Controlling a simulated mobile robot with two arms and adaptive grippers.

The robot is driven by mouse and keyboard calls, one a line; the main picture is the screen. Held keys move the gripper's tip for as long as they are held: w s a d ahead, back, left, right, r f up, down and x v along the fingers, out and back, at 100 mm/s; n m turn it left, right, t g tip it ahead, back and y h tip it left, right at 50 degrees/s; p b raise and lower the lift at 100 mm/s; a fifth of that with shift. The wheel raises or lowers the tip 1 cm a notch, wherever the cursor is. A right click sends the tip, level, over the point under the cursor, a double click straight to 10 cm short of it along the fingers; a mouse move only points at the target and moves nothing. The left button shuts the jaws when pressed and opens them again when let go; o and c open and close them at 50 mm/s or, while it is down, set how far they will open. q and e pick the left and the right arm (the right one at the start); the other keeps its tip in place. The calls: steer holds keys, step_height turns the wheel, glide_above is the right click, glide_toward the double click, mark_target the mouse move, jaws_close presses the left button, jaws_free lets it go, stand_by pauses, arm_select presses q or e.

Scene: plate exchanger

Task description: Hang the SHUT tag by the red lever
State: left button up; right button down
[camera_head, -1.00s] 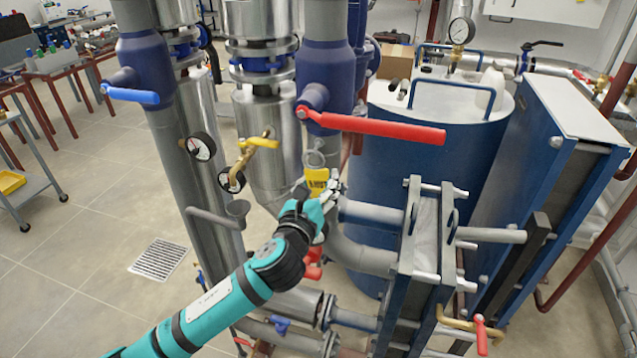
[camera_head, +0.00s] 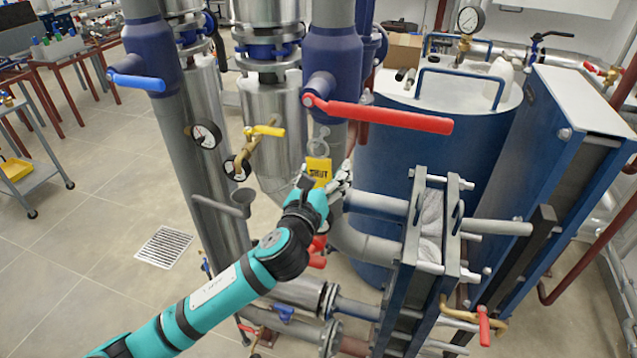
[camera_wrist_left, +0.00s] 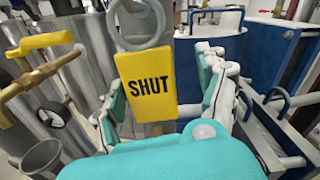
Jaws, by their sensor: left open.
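The yellow SHUT tag (camera_head: 319,168) hangs upright below the red lever (camera_head: 385,115), with its grey ring (camera_head: 320,143) at its top. What the ring hangs on is not clear. My left gripper (camera_head: 325,181) is open just below the lever, its fingers on either side of the tag. In the left wrist view, the tag (camera_wrist_left: 148,86) faces the camera between the spread fingers (camera_wrist_left: 165,95), with gaps beside it. Its ring (camera_wrist_left: 142,25) is cut by the top edge. My right gripper is not in view.
A blue lever (camera_head: 137,81) and a yellow-handled gauge valve (camera_head: 264,131) are at the left. The blue tank (camera_head: 400,150) stands behind, and the plate exchanger (camera_head: 560,150) at the right. Pipes crowd the space below the gripper. The floor at left is open.

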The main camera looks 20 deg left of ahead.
arm_select(q)
steer(key=s, duration=1.2)
steer(key=s+a+f+n+g+y, duration=0.1)
steer(key=s+a+f+n+g, duration=0.1)
steer(key=s+f+n+g, duration=0.4)
steer(key=s+a+f+n+g+y, duration=0.1)
steer(key=a+f+n, duration=0.2)
steer(key=f+n, duration=0.6)
steer(key=s+f+n+g+h, duration=0.1)
steer(key=s+f+n+g, duration=0.3)
steer(key=s+n, duration=0.4)
steer(key=s+f+n+g+h, duration=0.1)
steer(key=s+f+n+g, duration=0.25)
steer(key=s+n, duration=0.5)
step_height(320, 180, down, 33)
steer(key=s+g+b, duration=0.1)
steer(key=b, duration=0.5)
steer(key=s+a+f+g+b, duration=0.1)
steer(key=s+a+f+b, duration=0.2)
steer(key=s+f, duration=1.3)
step_height(320, 180, down, 4)
steer(key=shift+s+f+y+b, duration=0.1)
steer(key=shift+s+y+b, duration=0.25)
steer(key=shift+b, duration=0.2)
